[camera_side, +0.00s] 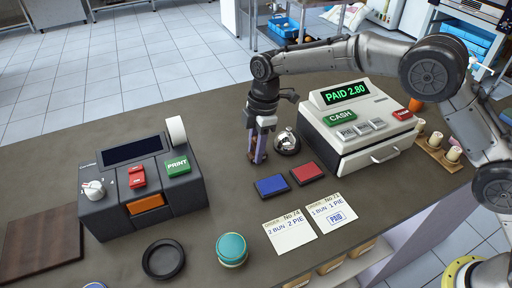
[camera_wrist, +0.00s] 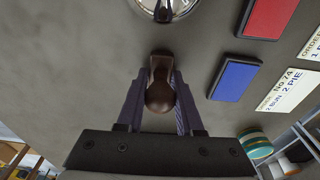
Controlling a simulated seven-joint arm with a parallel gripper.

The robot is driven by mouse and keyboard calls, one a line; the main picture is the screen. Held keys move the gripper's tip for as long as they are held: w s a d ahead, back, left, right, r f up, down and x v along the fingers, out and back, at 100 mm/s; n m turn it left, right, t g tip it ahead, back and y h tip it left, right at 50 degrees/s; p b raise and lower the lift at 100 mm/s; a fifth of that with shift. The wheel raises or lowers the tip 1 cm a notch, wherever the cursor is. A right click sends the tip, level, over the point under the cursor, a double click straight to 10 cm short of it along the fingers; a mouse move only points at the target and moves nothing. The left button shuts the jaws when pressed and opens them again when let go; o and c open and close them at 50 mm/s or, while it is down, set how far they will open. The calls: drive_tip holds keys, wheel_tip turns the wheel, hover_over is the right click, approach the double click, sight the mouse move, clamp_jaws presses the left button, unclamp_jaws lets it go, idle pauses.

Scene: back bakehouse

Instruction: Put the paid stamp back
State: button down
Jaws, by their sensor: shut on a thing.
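The stamp (camera_wrist: 160,92) has a dark brown wooden handle with a rounded end. In the wrist view it lies between the two purple-grey fingers of my gripper (camera_wrist: 163,78), which is shut on it. In the side view my gripper (camera_side: 258,158) points down at the counter, just left of the bell; the stamp is mostly hidden there, and I cannot tell whether it touches the counter. Ticket No 71 (camera_side: 328,212) bears a blue PAID mark. Ticket No 74 (camera_side: 290,233) shows no such mark. A blue ink pad (camera_side: 271,186) and red ink pad (camera_side: 306,173) lie behind the tickets.
A chrome bell (camera_side: 287,142) is close to my gripper's right. The till (camera_side: 375,145), reading PAID 2.80, stands further right. A printer unit (camera_side: 150,200) stands left. A black round dish (camera_side: 162,260) and a teal tin (camera_side: 232,250) sit in front. Counter between printer and gripper is clear.

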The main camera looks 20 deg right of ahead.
drive_tip(key=c, duration=0.6)
unclamp_jaws()
drive_tip(key=shift+f, duration=0.1)
drive_tip(key=shift+o, duration=0.2)
drive_tip(key=r, duration=0.4)
drive_tip(key=d+r, duration=0.1)
drive_tip(key=r, duration=0.7)
drive_tip(key=shift+d+r, duration=0.15)
drive_tip(key=shift+d, duration=0.05)
drive_tip(key=s+d+r+m+t, duration=0.1)
drive_tip(key=s+d+r+m, duration=0.4)
drive_tip(key=d, duration=0.3)
drive_tip(key=s+d+r+m+t, duration=0.2)
drive_tip(key=s+d+r+m, duration=0.1)
drive_tip(key=s+d+r, duration=0.4)
drive_tip(key=s+d+f+m+t, duration=0.1)
drive_tip(key=s+d+f+m, duration=0.2)
drive_tip(key=s, duration=0.4)
drive_tip(key=s+d+f+m+h, duration=0.1)
drive_tip(key=s+d+f+m, duration=0.1)
drive_tip(key=s, duration=0.6)
drive_tip(key=s+d+f+m+t, duration=0.1)
drive_tip(key=s+d+f+m, duration=0.2)
drive_tip(key=s+d+m, duration=0.2)
drive_tip(key=s, duration=0.2)
drive_tip(key=shift+s+d+f+t, duration=0.2)
drive_tip(key=shift+s+f+t, duration=0.1)
